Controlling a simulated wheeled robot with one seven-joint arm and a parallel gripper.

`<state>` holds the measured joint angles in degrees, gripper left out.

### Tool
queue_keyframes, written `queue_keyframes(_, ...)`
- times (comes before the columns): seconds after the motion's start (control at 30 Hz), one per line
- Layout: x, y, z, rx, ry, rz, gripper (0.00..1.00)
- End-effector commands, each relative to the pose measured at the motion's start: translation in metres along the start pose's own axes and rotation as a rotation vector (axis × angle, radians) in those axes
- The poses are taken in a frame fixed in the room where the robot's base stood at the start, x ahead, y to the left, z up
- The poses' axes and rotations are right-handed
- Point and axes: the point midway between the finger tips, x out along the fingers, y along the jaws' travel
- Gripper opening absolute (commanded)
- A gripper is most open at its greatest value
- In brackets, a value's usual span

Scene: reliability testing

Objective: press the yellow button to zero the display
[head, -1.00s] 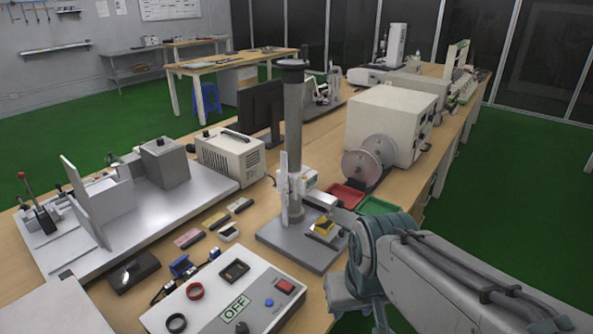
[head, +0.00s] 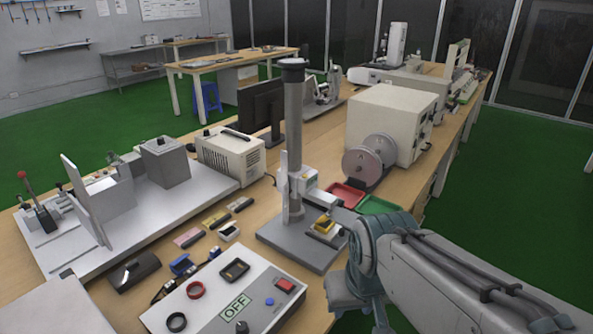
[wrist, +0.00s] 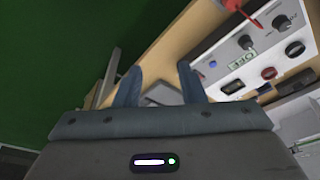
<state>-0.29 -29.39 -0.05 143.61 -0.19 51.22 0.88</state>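A test stand with a tall grey column (head: 294,120) stands on a grey base plate (head: 285,243), with a small white gauge unit (head: 308,176) on the column. A yellow piece (head: 324,223) shows low on the stand, beside my arm; I cannot tell whether it is the yellow button. No display reading is legible on the gauge. My gripper (wrist: 158,80) is open in the wrist view, its two blue-grey fingers apart with nothing held between them. A grey surface shows beyond the fingers. Fingertip contact with the stand cannot be made out in the head view.
A control box (head: 215,300) with an OFF label, knobs and a blue button lies in front of the stand; it also shows in the wrist view (wrist: 250,55). Red (head: 345,196) and green (head: 378,206) trays lie behind my arm. Small coloured blocks (head: 215,220) lie to the left.

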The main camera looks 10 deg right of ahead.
Motion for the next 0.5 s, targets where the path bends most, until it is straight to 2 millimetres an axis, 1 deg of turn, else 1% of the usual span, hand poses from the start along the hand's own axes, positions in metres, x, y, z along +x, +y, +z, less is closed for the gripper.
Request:
queue_keyframes(0.13, 0.0000, 0.0000, 0.0000, 0.000, 0.000, 0.000, 0.36)
queue_keyframes(0.17, 0.0000, 0.0000, 0.0000, 0.000, 0.000, 0.000, 0.34)
queue_keyframes(0.2, 0.0000, 0.0000, 0.0000, 0.000, 0.000, 0.000, 0.22)
queue_keyframes(0.27, 0.0000, 0.0000, 0.0000, 0.000, 0.000, 0.000, 0.06)
queue_keyframes(0.3, 0.0000, 0.0000, 0.0000, 0.000, 0.000, 0.000, 0.00)
queue_keyframes(0.5, 0.0000, 0.0000, 0.0000, 0.000, 0.000, 0.000, 0.00)
